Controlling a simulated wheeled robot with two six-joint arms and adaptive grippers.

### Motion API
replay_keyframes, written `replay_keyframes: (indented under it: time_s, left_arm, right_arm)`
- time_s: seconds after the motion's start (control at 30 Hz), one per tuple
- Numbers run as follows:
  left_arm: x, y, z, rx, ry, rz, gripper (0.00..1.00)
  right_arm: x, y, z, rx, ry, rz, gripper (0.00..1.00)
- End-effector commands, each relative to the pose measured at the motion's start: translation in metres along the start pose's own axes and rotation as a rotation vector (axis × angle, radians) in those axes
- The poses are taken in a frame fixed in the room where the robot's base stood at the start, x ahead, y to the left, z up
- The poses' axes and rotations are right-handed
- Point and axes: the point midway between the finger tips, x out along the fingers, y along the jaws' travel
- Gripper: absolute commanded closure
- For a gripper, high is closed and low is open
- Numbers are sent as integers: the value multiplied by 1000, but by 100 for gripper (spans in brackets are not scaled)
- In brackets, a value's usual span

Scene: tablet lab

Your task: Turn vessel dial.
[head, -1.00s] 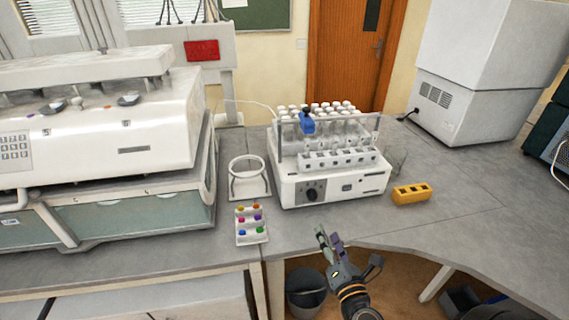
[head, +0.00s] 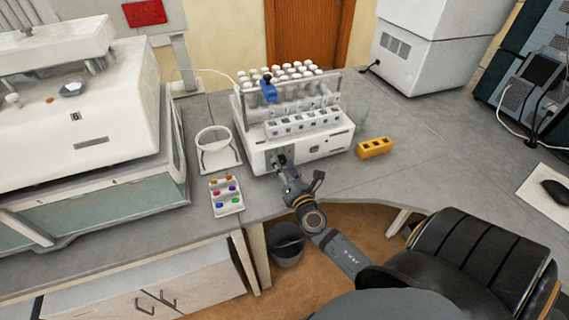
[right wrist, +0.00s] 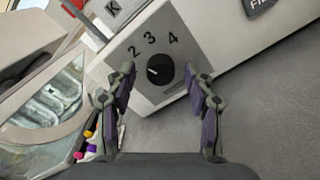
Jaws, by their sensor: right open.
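The vessel dial (right wrist: 160,69) is a round black knob on the light grey front panel of the white dissolution machine (head: 335,143). In the right wrist view the numbers 2, 3 and 4 curve above it, and a pale mark shows on the knob's left part. My right gripper (head: 283,168) is at the machine's front and covers most of the dial in the head view. In the right wrist view my right gripper (right wrist: 165,88) is open, with one finger on each side below the dial and nothing between them. My left gripper is not in view.
A white ring stand (head: 218,163) and a tray of coloured pieces (head: 215,209) are left of the machine. A yellow block (head: 374,148) lies to its right. A black chair (head: 480,260) and a bin (head: 287,250) are in front of the bench.

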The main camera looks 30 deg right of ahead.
Motion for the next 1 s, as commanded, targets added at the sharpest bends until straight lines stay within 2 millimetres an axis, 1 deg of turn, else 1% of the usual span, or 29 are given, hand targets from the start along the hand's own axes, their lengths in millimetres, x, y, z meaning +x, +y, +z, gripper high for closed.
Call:
replay_keyframes:
  time_s: [0.17,0.2,0.5,0.6,0.83,1.0]
  left_arm:
    - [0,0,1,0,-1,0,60]
    - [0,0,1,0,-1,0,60]
    - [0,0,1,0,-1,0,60]
    - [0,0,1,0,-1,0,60]
    - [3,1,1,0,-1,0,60]
    - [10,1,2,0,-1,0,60]
  right_arm:
    - [0,0,0,0,1,0,47]
    - [0,0,0,0,1,0,48]
    - [0,0,0,0,1,0,89]
    - [0,0,0,0,1,0,100]
    - [0,-1,-1,24,1,0,100]
    - [0,-2,-2,100,1,1,100]
